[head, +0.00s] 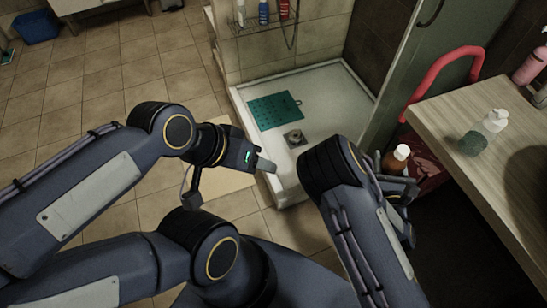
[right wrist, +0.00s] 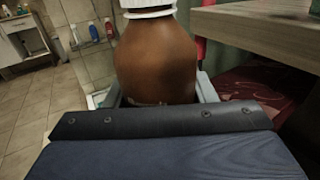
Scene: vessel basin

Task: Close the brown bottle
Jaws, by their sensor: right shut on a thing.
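The brown bottle (head: 393,163) has a white top (head: 402,151) and stands roughly upright in my right gripper (head: 398,186), beside the counter's left edge. In the right wrist view the brown bottle (right wrist: 155,60) fills the middle, between the two grey fingers, which are shut on it. Its white top (right wrist: 148,10) is cut off by the upper picture edge, so I cannot tell if it is closed. My left gripper (head: 266,165) is apart from the bottle, to its left over the shower tray's near edge; its finger gap does not show clearly.
The shower tray (head: 330,95) holds a green mat (head: 274,110).

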